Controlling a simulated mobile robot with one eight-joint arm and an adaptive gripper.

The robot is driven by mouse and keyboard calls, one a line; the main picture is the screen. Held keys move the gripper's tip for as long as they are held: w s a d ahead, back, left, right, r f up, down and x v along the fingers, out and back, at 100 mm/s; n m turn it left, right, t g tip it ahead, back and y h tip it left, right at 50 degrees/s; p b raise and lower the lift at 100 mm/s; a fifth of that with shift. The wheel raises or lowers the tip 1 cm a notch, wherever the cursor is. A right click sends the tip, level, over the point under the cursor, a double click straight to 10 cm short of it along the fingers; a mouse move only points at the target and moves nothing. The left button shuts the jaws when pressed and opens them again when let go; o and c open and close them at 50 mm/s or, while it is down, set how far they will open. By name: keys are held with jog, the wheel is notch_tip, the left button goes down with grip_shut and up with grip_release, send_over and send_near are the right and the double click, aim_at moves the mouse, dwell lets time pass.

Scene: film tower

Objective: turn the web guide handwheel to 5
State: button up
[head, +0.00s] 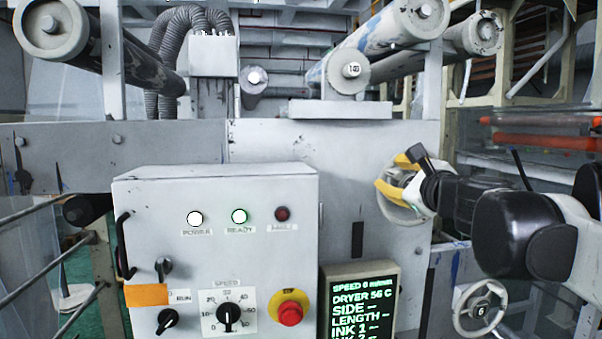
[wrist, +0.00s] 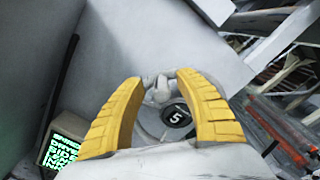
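A pale grey handwheel (head: 389,211) is on the upright machine panel, partly hidden behind my gripper in the head view. In the wrist view its dark hub (wrist: 176,115) shows a white 5. My gripper (head: 394,172) has yellow ridged fingers and is at this wheel. In the wrist view the fingers (wrist: 158,78) are apart, with a small grey knob (wrist: 160,91) between their tips. Narrow gaps show beside the knob, and I see no clear contact. Part of the rim is hidden by the fingers and gripper body.
A second handwheel marked 6 (head: 481,309) is at lower right, below my arm. A control box (head: 218,262) with lamps, knobs and a red stop button (head: 290,313) stands at left. A display (head: 361,301) reads speed 0. Rollers (head: 385,42) run above.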

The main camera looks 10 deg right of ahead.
jog(key=shift+s+d, duration=0.1)
jog(key=shift+s, duration=0.3)
jog(key=s, duration=1.1)
jog(key=shift+s, duration=0.15)
jog(key=shift+d, duration=0.1)
jog(key=s+a+f+n+g+y+b, duration=0.15)
jog(key=a+f+n+b, duration=0.45)
jog(key=f, duration=0.7)
jog(key=s+a+f+n+g+y+b, duration=0.1)
jog(key=a+f+n+g+b, duration=0.15)
jog(key=f+b, duration=0.75)
jog(key=s+a+f+n+g+y+b, duration=0.15)
jog(key=a+f+n+b, duration=0.35)
jog(key=f, duration=1.1)
jog(key=s+d+f+n+g+h+b, duration=0.1)
jog(key=s+f+n+b, duration=0.2)
jog(key=f, duration=0.8)
jog(key=s+f+n+g+h+b, duration=0.2)
jog(key=s+f+n+b, duration=0.2)
jog(key=f+b, duration=0.3)
jog(key=s+d+f+n+g+h+b, duration=0.1)
jog(key=f+n+b, duration=0.4)
jog(key=f, duration=1.2)
jog(key=shift+s+d+f+g+h+b, duration=0.25)
jog(key=shift+s+g+b, duration=0.45)
jog(key=shift+s, duration=0.55)
